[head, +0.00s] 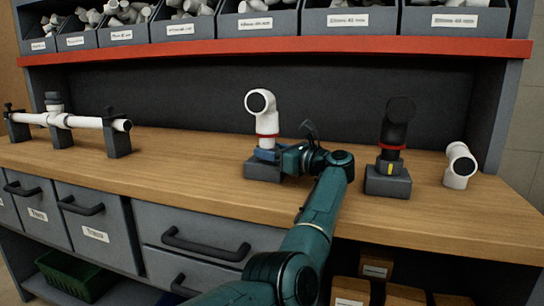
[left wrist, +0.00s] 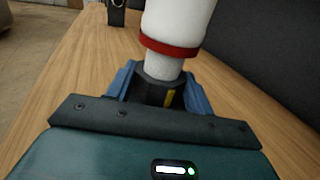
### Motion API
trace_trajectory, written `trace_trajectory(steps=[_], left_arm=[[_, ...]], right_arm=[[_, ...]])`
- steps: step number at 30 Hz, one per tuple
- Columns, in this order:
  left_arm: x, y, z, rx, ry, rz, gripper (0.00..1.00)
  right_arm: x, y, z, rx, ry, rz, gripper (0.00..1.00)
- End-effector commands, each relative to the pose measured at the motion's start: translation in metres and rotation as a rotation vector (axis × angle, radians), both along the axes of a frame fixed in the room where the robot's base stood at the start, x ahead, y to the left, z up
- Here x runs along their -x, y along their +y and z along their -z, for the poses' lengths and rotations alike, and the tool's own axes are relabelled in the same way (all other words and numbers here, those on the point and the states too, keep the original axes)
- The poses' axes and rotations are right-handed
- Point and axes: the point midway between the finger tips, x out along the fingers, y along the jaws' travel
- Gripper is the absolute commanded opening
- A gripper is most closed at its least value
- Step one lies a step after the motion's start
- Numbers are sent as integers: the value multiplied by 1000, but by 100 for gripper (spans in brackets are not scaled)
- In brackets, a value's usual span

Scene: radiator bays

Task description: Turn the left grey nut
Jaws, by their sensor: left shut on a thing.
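The left grey nut (left wrist: 150,93), dark with a yellow stripe, shows in the left wrist view below a white pipe (left wrist: 172,66). My left gripper (left wrist: 160,88) has its blue fingers closed on either side of this nut. In the head view the left gripper (head: 268,154) reaches in from the right side of the left grey block (head: 262,171) and mostly hides the nut. A white elbow (head: 260,105) with a red ring stands upright above it. The right grey nut (head: 389,167), with a yellow mark, sits under a black elbow (head: 397,112) on another block. My right gripper is out of view.
A loose white elbow (head: 460,166) stands at the bench's right. A white pipe assembly (head: 62,121) rests in dark holders at the left. Labelled bins (head: 267,24) line the shelf above its red edge (head: 290,45). The wooden bench (head: 190,160) is clear between left holders and left block.

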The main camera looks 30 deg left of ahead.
Motion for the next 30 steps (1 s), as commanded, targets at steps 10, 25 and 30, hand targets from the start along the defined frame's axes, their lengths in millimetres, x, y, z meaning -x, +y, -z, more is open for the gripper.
trace_trajectory(steps=[10,25,30], left_arm=[[0,1,-1,0,-2,-3,29],[0,0,0,0,0,-1,74],[1,-15,0,0,1,2,74]], right_arm=[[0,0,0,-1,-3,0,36],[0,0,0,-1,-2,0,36],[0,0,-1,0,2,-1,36]])
